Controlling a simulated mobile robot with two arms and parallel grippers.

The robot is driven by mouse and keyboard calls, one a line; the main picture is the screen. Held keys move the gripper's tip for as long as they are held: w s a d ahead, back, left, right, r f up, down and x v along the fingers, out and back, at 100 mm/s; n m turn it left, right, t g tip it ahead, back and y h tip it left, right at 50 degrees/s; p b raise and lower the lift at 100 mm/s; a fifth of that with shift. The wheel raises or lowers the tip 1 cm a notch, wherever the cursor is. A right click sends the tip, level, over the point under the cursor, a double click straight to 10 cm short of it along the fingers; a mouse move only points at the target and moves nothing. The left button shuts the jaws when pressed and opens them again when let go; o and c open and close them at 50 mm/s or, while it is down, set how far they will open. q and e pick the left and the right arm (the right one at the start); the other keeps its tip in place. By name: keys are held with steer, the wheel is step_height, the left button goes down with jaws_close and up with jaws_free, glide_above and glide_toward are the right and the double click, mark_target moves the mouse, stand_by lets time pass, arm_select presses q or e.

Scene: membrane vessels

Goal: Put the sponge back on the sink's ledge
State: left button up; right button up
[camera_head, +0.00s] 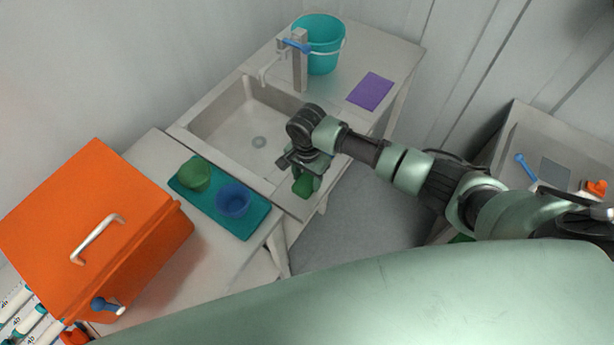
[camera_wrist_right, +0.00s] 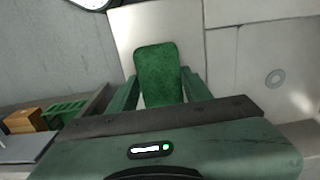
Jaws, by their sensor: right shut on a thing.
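The green sponge (camera_wrist_right: 158,72) is between the two fingers of my right gripper (camera_wrist_right: 160,92), which is shut on it. In the head view the sponge (camera_head: 303,187) shows below the right gripper (camera_head: 305,172), over the front ledge of the sink (camera_head: 288,203). I cannot tell whether the sponge touches the ledge. The sink's basin is empty, with a round drain (camera_head: 259,142); the drain also shows at the right in the wrist view (camera_wrist_right: 275,77). My left gripper is not in view.
A teal tray (camera_head: 246,229) with a green bowl (camera_head: 194,175) and a blue bowl (camera_head: 233,199) stands left of the ledge. An orange box (camera_head: 95,225) is farther left. A tap (camera_head: 299,65), a teal bucket (camera_head: 320,45) and a purple cloth (camera_head: 370,91) are at the back.

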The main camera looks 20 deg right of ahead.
mark_target(307, 181)
steer(key=o, duration=1.3)
step_height(307, 181, up, 12)
steer(key=shift+r+b, duration=0.15)
steer(key=shift+b, duration=0.75)
